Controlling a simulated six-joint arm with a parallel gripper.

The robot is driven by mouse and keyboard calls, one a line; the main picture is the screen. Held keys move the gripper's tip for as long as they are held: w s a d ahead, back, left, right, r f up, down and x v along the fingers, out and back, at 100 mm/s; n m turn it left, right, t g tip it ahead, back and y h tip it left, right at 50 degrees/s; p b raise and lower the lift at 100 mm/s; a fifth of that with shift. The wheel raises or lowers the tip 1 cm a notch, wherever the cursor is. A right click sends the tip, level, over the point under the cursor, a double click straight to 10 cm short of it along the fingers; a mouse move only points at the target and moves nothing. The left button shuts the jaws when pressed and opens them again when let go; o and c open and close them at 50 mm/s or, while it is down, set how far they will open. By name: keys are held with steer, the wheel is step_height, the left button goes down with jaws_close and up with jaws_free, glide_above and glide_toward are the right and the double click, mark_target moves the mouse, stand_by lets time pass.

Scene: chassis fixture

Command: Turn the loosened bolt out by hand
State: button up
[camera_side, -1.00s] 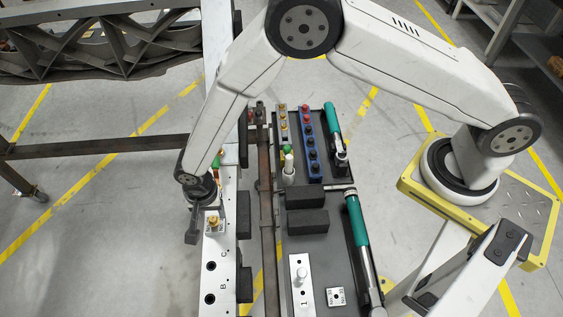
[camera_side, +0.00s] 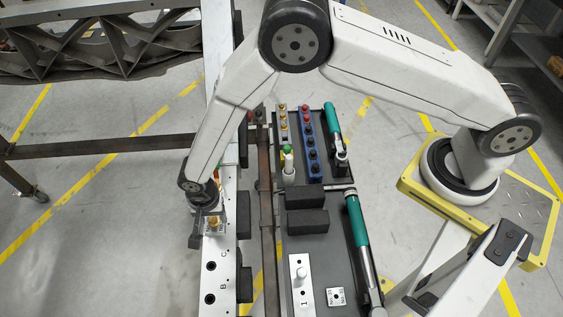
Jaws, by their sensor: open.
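A brass-coloured bolt (camera_side: 213,221) sits on a small light block on the white chassis rail (camera_side: 219,284), above the hole marked C. My gripper (camera_side: 202,228) is at the rail, beside and over the left of this bolt. A dark finger shows at the rail's left edge. The jaws are open. The wrist hides part of the rail and the far finger, so I cannot tell whether a finger touches the bolt.
Right of the rail, a dark tray (camera_side: 329,265) holds two black blocks (camera_side: 307,209), teal-handled tools (camera_side: 357,220), a blue bolt rack (camera_side: 309,148) and a green-topped white bottle (camera_side: 289,161). A brown bar (camera_side: 266,190) runs between rail and tray.

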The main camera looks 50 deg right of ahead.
jaws_close()
steer(key=shift+n, duration=1.4)
steer(key=shift+r, duration=0.25)
steer(key=shift+r, duration=2.75)
steer(key=shift+r, duration=0.1)
